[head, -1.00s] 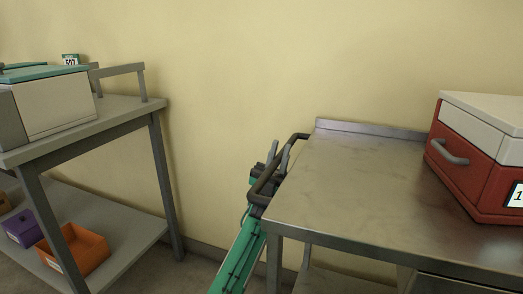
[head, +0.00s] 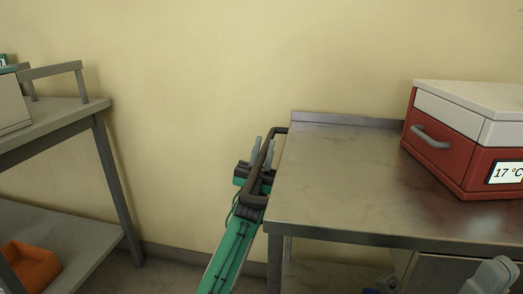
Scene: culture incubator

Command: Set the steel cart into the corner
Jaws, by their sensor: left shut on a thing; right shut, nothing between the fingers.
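The steel cart (head: 345,190) has a bare metal top with a raised back lip and stands close to the cream wall. A dark bar handle (head: 270,150) curves out from its left end. My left gripper (head: 262,155) is shut on this handle, its grey fingers around the bar and its green arm coming up from below. A red and white box with a drawer handle and a "17 °C" display (head: 465,140) sits on the cart's right part. The corner is not visible.
A grey bench (head: 70,120) with a lower shelf stands at the left, holding a pale box (head: 12,105) and an orange bin (head: 30,266). Open floor and bare wall (head: 180,130) lie between bench and cart.

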